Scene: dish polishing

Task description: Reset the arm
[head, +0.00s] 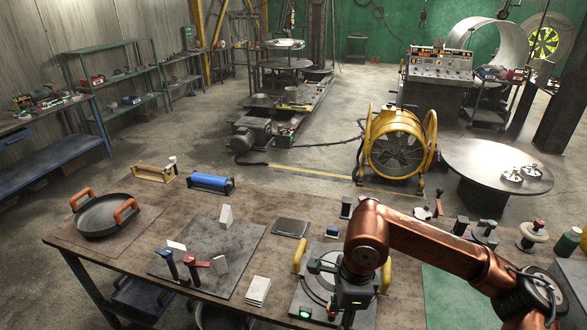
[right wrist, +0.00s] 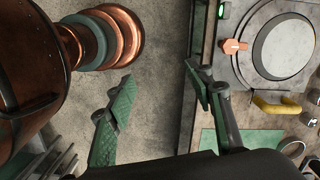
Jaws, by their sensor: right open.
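My copper right arm comes in from the right in the head view and bends down at the front of the table (head: 185,295). The fingertips are hidden in the head view. In the right wrist view my right gripper (right wrist: 158,84) is open and empty, its two fingers wide apart over bare floor beside the table edge. The machine's round plate (right wrist: 283,47) and yellow handle (right wrist: 275,107) lie to the right of the fingers. My left gripper is not in view.
A pan with orange handles (head: 101,217) sits on a brown mat at the table's left. A dark board (head: 205,247) carries white blocks and red and blue tools. White blocks (head: 258,290) stand nearby. A green mat (head: 450,300) lies beneath my right arm.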

